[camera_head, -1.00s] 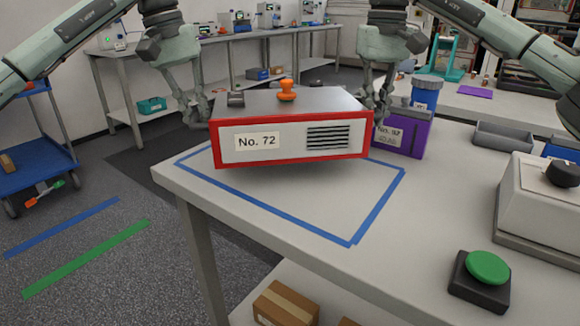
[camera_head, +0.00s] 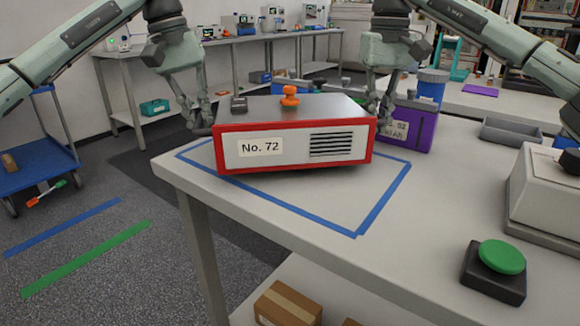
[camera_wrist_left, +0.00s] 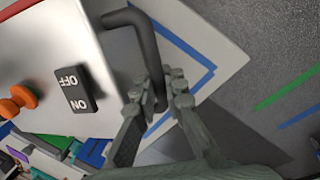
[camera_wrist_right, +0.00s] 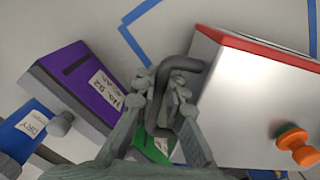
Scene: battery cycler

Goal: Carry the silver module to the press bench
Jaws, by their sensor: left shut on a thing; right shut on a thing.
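The silver module (camera_head: 292,148) has a red-edged front marked "No. 72", a dark vent, an orange knob (camera_head: 290,95) and a black ON/OFF switch (camera_wrist_left: 78,88) on top. It is level over the blue tape outline (camera_head: 372,210) on the press bench's light top (camera_head: 420,230). A thin shadow shows under its front edge; I cannot tell whether it touches the bench. My left gripper (camera_head: 202,118) is shut on its left black handle (camera_wrist_left: 145,40). My right gripper (camera_head: 378,112) is shut on its right black handle (camera_wrist_right: 185,64).
A purple unit (camera_head: 418,130) stands close behind the module's right side, with a blue-lidded container (camera_head: 432,85) behind it. A green button (camera_head: 502,256), a grey tray (camera_head: 510,133) and a white machine (camera_head: 550,190) are to the right. A blue cart (camera_head: 38,165) stands at left.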

